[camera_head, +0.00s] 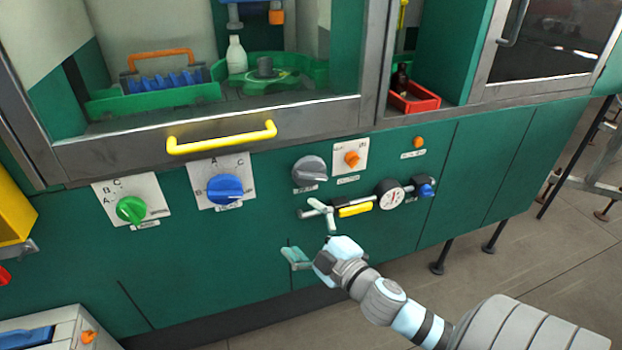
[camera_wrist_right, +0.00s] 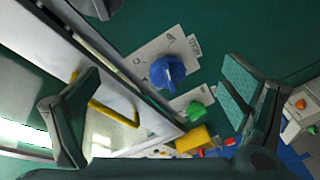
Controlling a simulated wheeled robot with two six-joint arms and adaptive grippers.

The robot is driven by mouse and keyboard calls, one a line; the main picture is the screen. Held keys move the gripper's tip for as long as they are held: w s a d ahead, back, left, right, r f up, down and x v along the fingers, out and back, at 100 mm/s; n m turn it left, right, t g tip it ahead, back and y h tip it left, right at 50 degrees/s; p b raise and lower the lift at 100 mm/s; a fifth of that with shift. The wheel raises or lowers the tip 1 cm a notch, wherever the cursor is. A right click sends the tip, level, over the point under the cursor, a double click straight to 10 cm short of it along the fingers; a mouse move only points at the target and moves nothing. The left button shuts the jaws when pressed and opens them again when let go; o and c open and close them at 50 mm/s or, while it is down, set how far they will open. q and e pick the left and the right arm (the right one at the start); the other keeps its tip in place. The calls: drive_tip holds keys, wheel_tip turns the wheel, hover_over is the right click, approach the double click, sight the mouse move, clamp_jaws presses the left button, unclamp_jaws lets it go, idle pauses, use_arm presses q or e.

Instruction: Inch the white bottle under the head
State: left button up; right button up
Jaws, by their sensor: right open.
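The white bottle (camera_head: 236,55) stands upright behind the glass of the machine's window in the head view, at the left of a green round platform (camera_head: 285,70). A blue head (camera_head: 247,14) with an orange part is above it, partly cut off by the picture's top edge. I cannot tell whether the bottle is exactly below it. My right gripper (camera_head: 307,236) is open and empty in front of the green panel, below the knobs and outside the cabinet. Its fingers also show in the right wrist view (camera_wrist_right: 162,88), with nothing between them. My left gripper is not in view.
A blue selector knob (camera_head: 225,189), a green knob (camera_head: 131,209), a grey knob (camera_head: 309,169) and an orange knob (camera_head: 352,159) sit on the panel. A yellow handle bar (camera_head: 222,138) crosses the window frame. A gauge (camera_head: 390,195) and a red tray (camera_head: 414,102) are further right.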

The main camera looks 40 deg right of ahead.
sight(312, 178)
drive_tip(key=s+d+r+m+h, duration=0.1)
drive_tip(key=d+r+m+h, duration=0.25)
drive_tip(key=d+h, duration=0.25)
drive_tip(key=shift+m+g, duration=0.25)
drive_tip(key=shift+g, duration=0.05)
drive_tip(key=x, duration=0.9)
drive_tip(key=f+x, duration=0.1)
drive_tip(key=x, duration=0.4)
drive_tip(key=shift+d, duration=0.25)
drive_tip(key=shift+c, duration=0.3)
drive_tip(key=c, duration=1.1)
drive_tip(key=shift+m+b, duration=0.4)
drive_tip(key=shift+m, duration=0.5)
drive_tip(key=o, duration=1.2)
drive_tip(key=shift+c, duration=0.2)
